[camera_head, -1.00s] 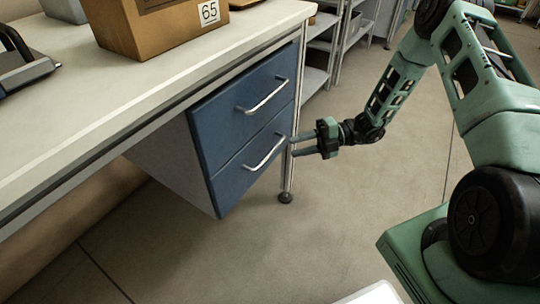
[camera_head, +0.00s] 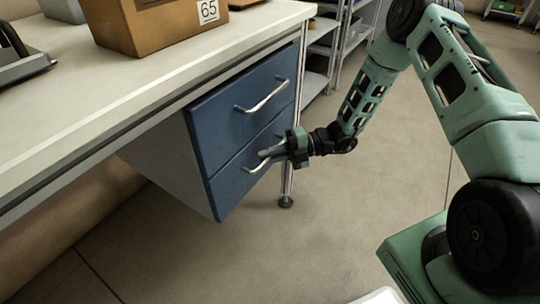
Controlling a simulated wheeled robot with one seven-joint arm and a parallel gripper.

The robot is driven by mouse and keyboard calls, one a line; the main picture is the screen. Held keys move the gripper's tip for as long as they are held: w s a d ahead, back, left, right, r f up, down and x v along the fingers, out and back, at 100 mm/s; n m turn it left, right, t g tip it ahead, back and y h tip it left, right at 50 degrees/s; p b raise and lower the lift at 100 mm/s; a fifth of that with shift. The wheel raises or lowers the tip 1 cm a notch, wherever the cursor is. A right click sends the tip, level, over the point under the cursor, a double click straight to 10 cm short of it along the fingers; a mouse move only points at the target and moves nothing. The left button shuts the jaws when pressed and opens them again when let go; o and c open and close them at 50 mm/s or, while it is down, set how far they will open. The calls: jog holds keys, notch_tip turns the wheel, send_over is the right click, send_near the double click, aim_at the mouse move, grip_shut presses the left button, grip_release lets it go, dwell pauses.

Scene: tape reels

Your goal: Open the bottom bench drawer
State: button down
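The bottom bench drawer (camera_head: 231,188) has a blue front and stands closed, flush with the top drawer (camera_head: 222,120). Its silver bar handle (camera_head: 252,170) is partly hidden by my gripper. My gripper (camera_head: 266,157) points left at this handle, with its fingertips at the upper right part of the bar. The fingers look parted, with a small gap between them. I cannot tell whether they touch the bar.
The bench top (camera_head: 150,80) overhangs the drawers and carries a cardboard box (camera_head: 160,22) marked 65. A metal bench leg (camera_head: 287,185) stands just behind my gripper. Shelving (camera_head: 325,50) stands at the back. The floor (camera_head: 330,230) before the drawers is clear.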

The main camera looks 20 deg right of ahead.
jog(key=s+d+p, duration=0.5)
jog(key=s+d, duration=0.4)
jog(key=s, duration=0.4)
jog(key=s+d+p, duration=0.5)
jog(key=s+d, duration=0.5)
jog(key=s, duration=0.3)
jog(key=c, duration=1.5)
grip_release()
jog(key=d, duration=0.5)
jog(key=s+d+r, duration=0.1)
jog(key=d, duration=0.5)
jog(key=s+d+r, duration=0.1)
jog(key=d, duration=0.5)
jog(key=shift+s+r, duration=0.2)
jog(key=shift+r, duration=0.05)
jog(key=shift+w, duration=0.1)
